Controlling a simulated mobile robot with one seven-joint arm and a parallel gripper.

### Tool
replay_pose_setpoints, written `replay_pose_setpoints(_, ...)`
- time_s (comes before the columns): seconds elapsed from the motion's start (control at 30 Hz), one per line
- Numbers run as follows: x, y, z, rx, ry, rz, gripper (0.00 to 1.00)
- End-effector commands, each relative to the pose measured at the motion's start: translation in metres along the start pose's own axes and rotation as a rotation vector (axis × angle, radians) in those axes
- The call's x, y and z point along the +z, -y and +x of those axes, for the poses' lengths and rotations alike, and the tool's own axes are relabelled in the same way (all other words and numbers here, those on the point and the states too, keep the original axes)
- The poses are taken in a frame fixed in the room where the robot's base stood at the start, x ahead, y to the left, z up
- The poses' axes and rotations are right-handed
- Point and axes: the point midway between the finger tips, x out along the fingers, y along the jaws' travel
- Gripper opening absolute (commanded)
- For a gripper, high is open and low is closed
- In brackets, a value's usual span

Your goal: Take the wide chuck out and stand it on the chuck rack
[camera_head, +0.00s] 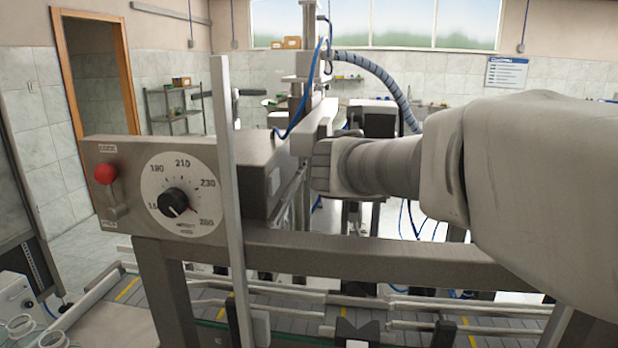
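My arm reaches in from the right side of the head view. My gripper (322,166) is at its far end, beside the grey machine head behind the control panel. Its fingers are hidden by my wrist and the machine, so I cannot tell whether they are open or shut, or whether they hold anything. I cannot make out the wide chuck; the area around the gripper is largely covered by my arm and the machine housing. I cannot identify the chuck rack in this view either.
An upright bar (226,150) and a horizontal beam (375,262) cross in front. A conveyor (285,305) runs below. A blue ribbed hose (385,76) arches behind.

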Motion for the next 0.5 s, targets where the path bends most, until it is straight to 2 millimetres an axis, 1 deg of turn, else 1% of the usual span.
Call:
replay_pose_setpoints(0.1,0.0004,0.0,-0.0002,0.0,0.0,0.0,0.76)
replay_pose_setpoints(0.13,0.0004,0.0,-0.0002,0.0,0.0,0.0,0.74)
replay_pose_setpoints(0.27,0.0004,-0.0001,-0.0002,0.0,0.0,0.0,0.51)
replay_pose_setpoints(0.3,0.0004,-0.0001,-0.0002,0.0,0.0,0.0,0.44)
replay_pose_setpoints(0.37,0.0003,-0.0001,-0.0002,0.0,0.0,0.0,0.33)
replay_pose_setpoints(0.4,0.0003,-0.0001,-0.0002,0.0,0.0,0.0,0.26)
replay_pose_setpoints(0.47,0.0003,-0.0001,-0.0001,0.0,0.0,0.0,0.15)
replay_pose_setpoints(0.5,0.0003,-0.0001,-0.0001,0.0,0.0,0.0,0.08)
